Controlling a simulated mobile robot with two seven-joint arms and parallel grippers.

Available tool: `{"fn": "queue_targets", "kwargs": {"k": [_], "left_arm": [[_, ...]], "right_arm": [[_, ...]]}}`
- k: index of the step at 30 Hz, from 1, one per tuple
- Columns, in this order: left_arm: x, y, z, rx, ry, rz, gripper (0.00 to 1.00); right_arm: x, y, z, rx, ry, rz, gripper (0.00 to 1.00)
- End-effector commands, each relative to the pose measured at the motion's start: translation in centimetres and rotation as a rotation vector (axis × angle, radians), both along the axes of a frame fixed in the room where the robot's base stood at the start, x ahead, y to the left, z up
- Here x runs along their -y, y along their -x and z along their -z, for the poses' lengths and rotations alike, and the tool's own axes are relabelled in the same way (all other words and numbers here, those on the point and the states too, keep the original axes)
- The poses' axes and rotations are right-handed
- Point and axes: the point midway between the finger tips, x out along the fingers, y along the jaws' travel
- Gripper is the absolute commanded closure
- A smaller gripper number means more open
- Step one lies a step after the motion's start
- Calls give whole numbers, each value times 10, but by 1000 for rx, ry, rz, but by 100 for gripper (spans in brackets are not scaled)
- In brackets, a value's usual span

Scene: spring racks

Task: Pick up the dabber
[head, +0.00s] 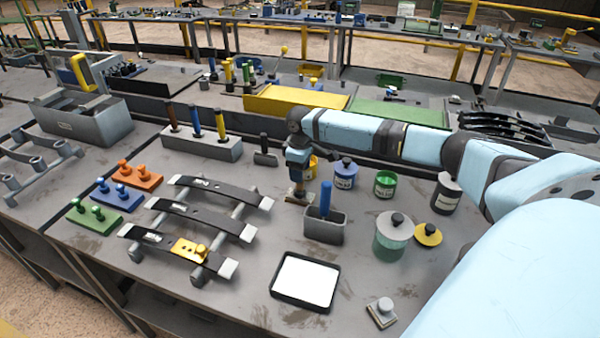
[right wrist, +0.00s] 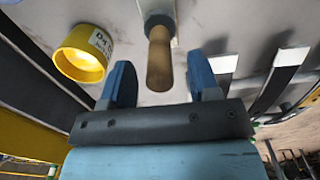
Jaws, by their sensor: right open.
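A tool with a wooden handle, which looks like the dabber (right wrist: 160,62), stands in the right wrist view with its handle end towards the camera and a dark collar beyond. My right gripper (right wrist: 162,78) is open, one blue finger on each side of the handle, with gaps showing. In the head view the right gripper (head: 297,158) points down over the dabber, whose flat base (head: 299,199) shows on the bench; the gripper partly hides the handle. My left gripper is not in view.
A yellow labelled pot (right wrist: 82,55) is close beside the right gripper. A grey holder with a blue-handled tool (head: 325,226) stands in front. Blue (head: 345,174) and green (head: 385,184) pots are to the right. A white-faced tray (head: 305,282) lies near the front.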

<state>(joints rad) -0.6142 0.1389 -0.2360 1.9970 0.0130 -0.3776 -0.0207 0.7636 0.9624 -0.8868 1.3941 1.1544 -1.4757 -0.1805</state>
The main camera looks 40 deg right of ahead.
Motion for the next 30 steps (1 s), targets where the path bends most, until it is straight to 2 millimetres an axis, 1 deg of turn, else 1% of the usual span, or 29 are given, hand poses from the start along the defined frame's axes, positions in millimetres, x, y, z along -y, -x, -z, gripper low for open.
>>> {"fn": "queue_targets", "kwargs": {"k": [1,2,3,5,6,9,17,22,26,29,30], "left_arm": [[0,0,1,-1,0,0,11],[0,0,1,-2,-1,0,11],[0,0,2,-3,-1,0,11],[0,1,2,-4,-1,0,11],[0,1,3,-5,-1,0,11],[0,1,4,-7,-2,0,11],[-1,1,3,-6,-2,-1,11],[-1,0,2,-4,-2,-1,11],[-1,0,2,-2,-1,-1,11],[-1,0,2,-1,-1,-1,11],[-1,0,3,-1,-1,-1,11]], "right_arm": [[0,0,0,0,0,0,44],[0,0,0,0,0,0,47],[0,0,0,0,0,0,56],[0,0,0,0,0,0,70],[0,0,0,0,0,0,79],[0,0,0,0,0,0,98],[0,0,-1,0,0,0,98],[0,0,-9,1,0,0,98],[1,0,-26,2,1,0,98],[0,-1,-47,4,0,-1,98],[0,-1,-57,4,0,-1,98]]}}
